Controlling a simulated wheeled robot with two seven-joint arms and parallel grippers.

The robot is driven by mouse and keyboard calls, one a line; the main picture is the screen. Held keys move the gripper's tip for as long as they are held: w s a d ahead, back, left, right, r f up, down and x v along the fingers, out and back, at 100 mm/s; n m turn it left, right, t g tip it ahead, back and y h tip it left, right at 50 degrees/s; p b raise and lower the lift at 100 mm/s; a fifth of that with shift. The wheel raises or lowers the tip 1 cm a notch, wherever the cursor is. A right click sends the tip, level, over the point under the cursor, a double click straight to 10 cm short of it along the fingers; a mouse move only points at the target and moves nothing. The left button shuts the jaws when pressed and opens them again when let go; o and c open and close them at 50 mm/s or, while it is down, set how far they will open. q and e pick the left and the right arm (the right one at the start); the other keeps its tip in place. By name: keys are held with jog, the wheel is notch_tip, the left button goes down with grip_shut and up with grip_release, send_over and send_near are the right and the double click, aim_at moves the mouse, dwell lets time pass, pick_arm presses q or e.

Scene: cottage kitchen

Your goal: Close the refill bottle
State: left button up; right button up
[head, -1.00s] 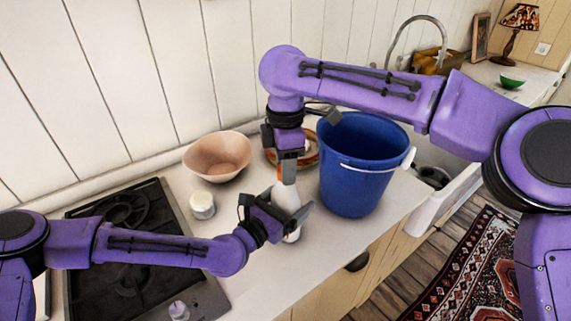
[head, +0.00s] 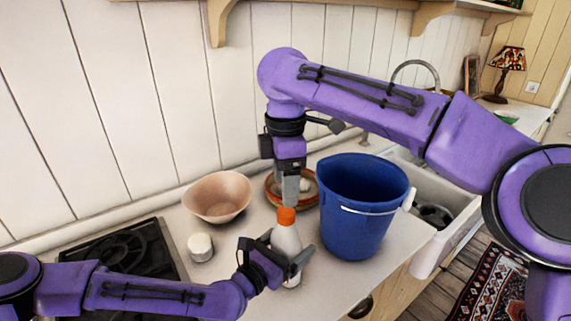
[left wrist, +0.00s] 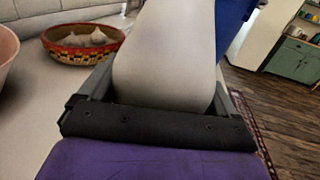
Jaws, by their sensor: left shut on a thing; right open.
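The refill bottle (head: 286,238) is pale grey-white and stands on the counter. An orange cap (head: 286,216) sits at its top; whether it is fully tight cannot be told. My left gripper (head: 287,251) is shut around the bottle's body, and the bottle's pale side (left wrist: 168,60) fills the middle of the left wrist view between the fingers. My right gripper (head: 290,194) points down right above the cap, open; whether its fingertips touch the cap is unclear.
A blue bucket (head: 358,220) stands close to the right of the bottle. A pink bowl (head: 217,196), a patterned basket (head: 275,190) with pale bulbs, and a white jar (head: 200,247) are behind and left. A black stove (head: 110,265) is at the left.

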notch_tip(320, 180, up, 5)
jog(key=shift+r, duration=0.1)
pick_arm(q)
jog(key=o, duration=1.8)
jog(key=shift+c, duration=0.2)
pick_arm(e)
notch_tip(320, 180, down, 4)
jog(key=b, duration=0.3)
jog(key=shift+r+b, duration=0.15)
jog(key=shift+b, duration=0.15)
pick_arm(q)
jog(key=v, duration=1)
jog(key=shift+s+a, duration=0.15)
jog(key=shift+s, duration=0.05)
